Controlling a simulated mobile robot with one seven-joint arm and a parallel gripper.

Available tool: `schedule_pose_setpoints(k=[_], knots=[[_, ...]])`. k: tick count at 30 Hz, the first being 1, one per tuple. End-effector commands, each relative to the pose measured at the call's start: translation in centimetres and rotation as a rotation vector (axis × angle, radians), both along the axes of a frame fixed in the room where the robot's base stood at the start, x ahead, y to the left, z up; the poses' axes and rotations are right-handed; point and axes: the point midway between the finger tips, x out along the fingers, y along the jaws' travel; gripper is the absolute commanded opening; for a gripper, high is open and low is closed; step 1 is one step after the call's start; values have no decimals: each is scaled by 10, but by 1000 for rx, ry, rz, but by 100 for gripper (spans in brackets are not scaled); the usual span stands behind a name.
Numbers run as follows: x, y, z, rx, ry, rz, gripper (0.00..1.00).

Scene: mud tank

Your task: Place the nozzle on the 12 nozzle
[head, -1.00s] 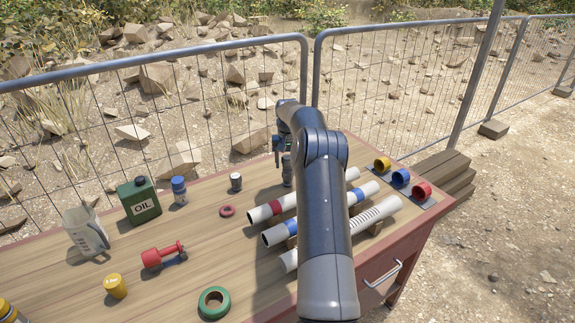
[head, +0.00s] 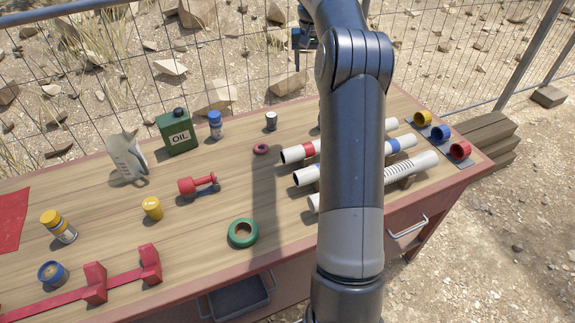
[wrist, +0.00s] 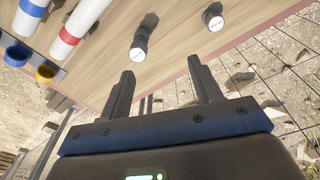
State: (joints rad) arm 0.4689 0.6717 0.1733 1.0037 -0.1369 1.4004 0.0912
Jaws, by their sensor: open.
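Two small dark pieces with pale faces stand on the table and look like the nozzles. In the wrist view, the longer one (wrist: 140,42) lies ahead, between the lines of the fingers, and the shorter one (wrist: 213,19) is to its right. Their markings are too small to read. The shorter one also shows in the head view (head: 271,121) as a white and black cylinder. The longer one is almost wholly hidden behind my arm there. My gripper (wrist: 161,72) is open and empty, apart from both pieces. In the head view it (head: 304,38) is raised above the table's far edge.
White pipes (head: 370,172) lie on the right of the table, near yellow, blue and red cups (head: 460,150). A green oil can (head: 177,135), blue-capped bottle (head: 215,126), red ring (head: 261,148) and green tape (head: 243,233) stand left. A mesh fence (head: 90,80) runs behind.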

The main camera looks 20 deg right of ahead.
Motion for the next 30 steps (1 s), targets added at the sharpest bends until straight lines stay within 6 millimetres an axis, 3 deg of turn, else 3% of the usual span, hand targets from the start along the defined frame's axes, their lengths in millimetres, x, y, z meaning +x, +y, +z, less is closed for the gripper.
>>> schedule_pose_setpoints(k=[1,6,15,23,30], knots=[[-9,18,17,-13,-12,23,58],[-42,70,55,-42,-54,87,58],[-124,148,99,-84,-135,186,58],[-210,199,108,-100,-211,257,58],[-294,234,92,-99,-286,318,58]])
